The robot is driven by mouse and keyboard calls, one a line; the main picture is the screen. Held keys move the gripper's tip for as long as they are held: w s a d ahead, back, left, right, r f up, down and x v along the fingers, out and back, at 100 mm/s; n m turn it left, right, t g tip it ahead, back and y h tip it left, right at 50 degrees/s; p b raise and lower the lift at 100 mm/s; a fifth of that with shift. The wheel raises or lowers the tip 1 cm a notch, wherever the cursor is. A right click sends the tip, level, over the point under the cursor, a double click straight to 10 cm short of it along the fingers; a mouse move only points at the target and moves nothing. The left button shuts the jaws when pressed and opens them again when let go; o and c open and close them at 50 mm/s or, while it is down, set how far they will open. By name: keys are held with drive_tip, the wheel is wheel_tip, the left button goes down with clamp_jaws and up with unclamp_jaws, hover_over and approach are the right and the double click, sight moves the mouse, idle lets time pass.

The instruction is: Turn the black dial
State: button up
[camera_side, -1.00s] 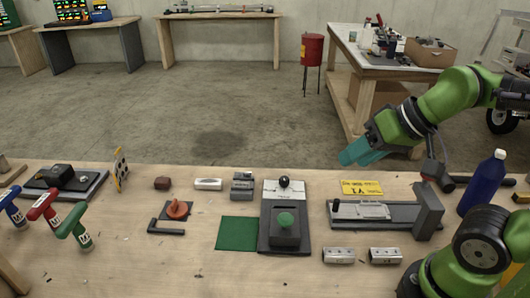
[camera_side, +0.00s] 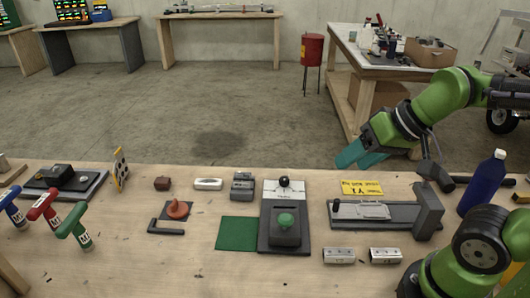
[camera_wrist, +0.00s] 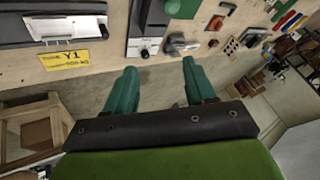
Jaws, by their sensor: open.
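A round black dial (camera_side: 284,182) sits on the white plate at the far end of a dark grey fixture (camera_side: 267,230). In the wrist view the black dial (camera_wrist: 145,53) shows on its white plate, just beyond and left of midway between my fingertips. My gripper (camera_side: 355,158) has teal fingers and hangs to the right of the dial and above the bench's far edge, touching nothing. The wrist view shows the gripper (camera_wrist: 158,64) open and empty, with a wide gap between the fingers.
A green mushroom button (camera_side: 286,221) is on the same fixture, nearer the camera. A yellow plate (camera_side: 362,188) and a grey slide device (camera_side: 345,214) lie to the right, with a blue bottle (camera_side: 484,183) beyond. Small blocks and an orange knob (camera_side: 178,208) are left.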

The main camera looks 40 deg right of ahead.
drive_tip(key=w+d+f+n+g+h, duration=0.1)
drive_tip(key=w+g, duration=0.1)
drive_tip(key=w, duration=0.4)
drive_tip(key=w+d+f+n+g, duration=0.1)
drive_tip(key=w+n+g, duration=0.1)
drive_tip(key=w, duration=0.4)
drive_tip(key=n+g+h, duration=0.1)
drive_tip(key=n+g, duration=0.2)
drive_tip(key=n, duration=0.5)
hover_over(285, 178)
wheel_tip(285, 178, down, 3)
wheel_tip(285, 178, down, 16)
drive_tip(key=shift+f, duration=0.1)
clamp_jaws()
